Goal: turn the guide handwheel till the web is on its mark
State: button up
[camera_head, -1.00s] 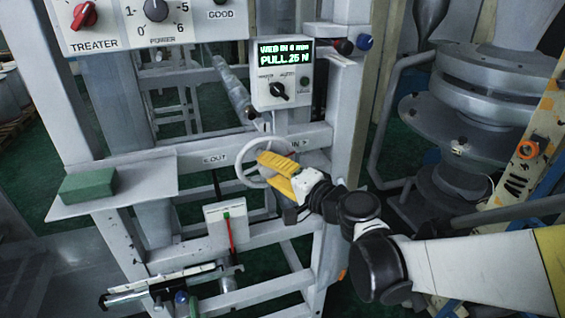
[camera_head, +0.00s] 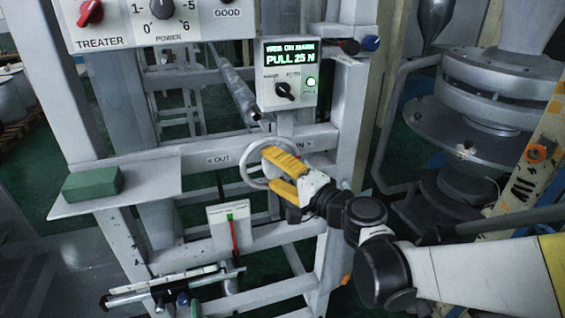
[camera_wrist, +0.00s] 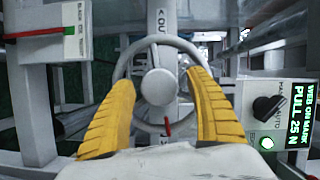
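The guide handwheel (camera_head: 252,172) is a pale ring on the white frame, between the OUT and IN marks. It also shows in the wrist view (camera_wrist: 139,48), with a round hub (camera_wrist: 158,87) and a small red pointer (camera_wrist: 167,126) below it. My gripper (camera_head: 267,166) has two yellow fingers spread apart in front of the wheel. In the wrist view the hub shows in the gap between them, and the tips overlap the rim; I cannot tell whether they touch it. The display (camera_head: 291,52) reads WEB ON MARK, PULL 25 N. A green lamp (camera_head: 311,83) beside its selector knob is lit.
A green block (camera_head: 92,183) lies on a shelf (camera_head: 150,185) at the left. A gauge plate with a red pointer (camera_head: 234,236) stands below the wheel. The treater panel (camera_head: 150,22) hangs above. Frame posts and a large grey machine (camera_head: 500,95) stand at the right.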

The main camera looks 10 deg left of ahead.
jog(key=shift+s+d, duration=0.1)
jog(key=shift+d, duration=0.05)
jog(key=v, duration=1.1)
jog(key=shift+s+d, duration=0.25)
jog(key=shift+d, duration=0.05)
jog(key=s+d+f+n+g+h, duration=0.1)
jog(key=s+d+f+h, duration=0.3)
jog(key=d, duration=0.4)
jog(key=s+d+f+n+g+h+b, duration=0.1)
jog(key=s+d+f+n+h, duration=0.1)
jog(key=d, duration=0.6)
jog(key=s+d+f+n+g+h+b, duration=0.1)
jog(key=s+d+f+n+h, duration=0.1)
jog(key=s+d+f+h, duration=0.3)
jog(key=s+d+h, duration=0.2)
jog(key=d+h, duration=0.1)
jog(key=d, duration=0.1)
jog(key=shift+f+n, duration=0.3)
jog(key=shift+f, duration=0.05)
jog(key=shift+a, duration=0.1)
dwell(3.5)
